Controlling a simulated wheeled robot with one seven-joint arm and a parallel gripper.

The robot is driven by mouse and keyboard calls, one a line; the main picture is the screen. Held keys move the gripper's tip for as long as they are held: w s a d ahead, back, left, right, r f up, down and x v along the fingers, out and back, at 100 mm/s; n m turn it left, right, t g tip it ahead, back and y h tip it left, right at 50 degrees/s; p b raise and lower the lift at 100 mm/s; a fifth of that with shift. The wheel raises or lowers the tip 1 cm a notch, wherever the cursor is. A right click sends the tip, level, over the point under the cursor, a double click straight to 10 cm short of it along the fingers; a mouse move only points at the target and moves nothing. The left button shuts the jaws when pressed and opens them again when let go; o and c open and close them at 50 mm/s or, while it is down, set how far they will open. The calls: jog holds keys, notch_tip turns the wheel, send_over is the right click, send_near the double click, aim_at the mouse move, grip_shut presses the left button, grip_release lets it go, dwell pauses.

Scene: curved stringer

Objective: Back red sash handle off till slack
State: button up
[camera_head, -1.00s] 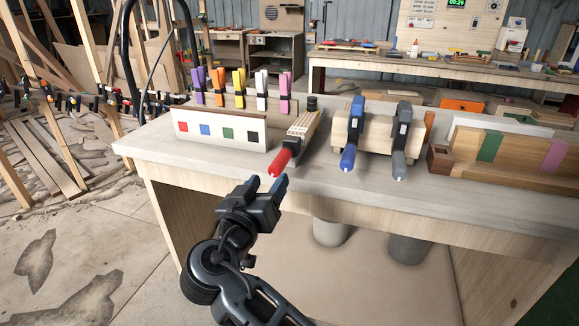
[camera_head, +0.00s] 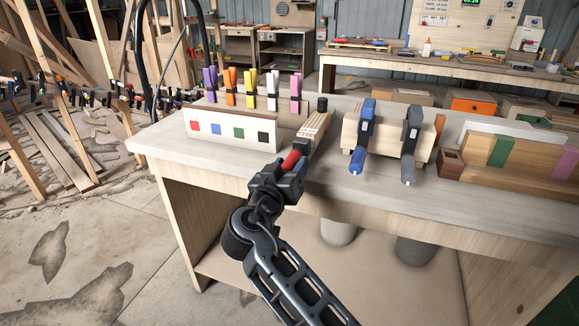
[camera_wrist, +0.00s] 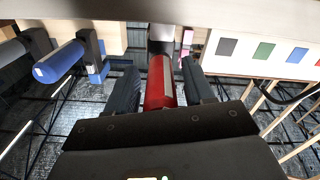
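The red sash handle (camera_head: 291,160) sticks out over the front of the bench, on the near end of a clamp with a light wooden bar (camera_head: 315,128). My gripper (camera_head: 287,172) is at the handle in the head view and covers its lower part. In the wrist view the red handle (camera_wrist: 160,82) lies between the two dark fingers of my gripper (camera_wrist: 158,66). A narrow gap shows on each side of it, so the fingers are open around it and not pressed on it. The clamp's jaws and their grip are too small to judge.
Blue (camera_head: 360,150) and grey (camera_head: 410,155) clamps hold a wooden block to the right. A white board (camera_head: 228,130) with coloured squares stands to the left, with several coloured clamps behind it. The bench front edge (camera_head: 330,190) runs below the handle.

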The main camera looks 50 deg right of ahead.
jog(key=c, duration=0.9)
jog(key=shift+f+n+b, duration=0.1)
jog(key=shift+n+b, duration=0.35)
jog(key=shift+n, duration=0.45)
jog(key=o, duration=1)
jog(key=shift+b+v, duration=0.8)
jog(key=shift+v, duration=3.15)
jog(key=shift+b+v, duration=0.5)
jog(key=shift+v, duration=2.9)
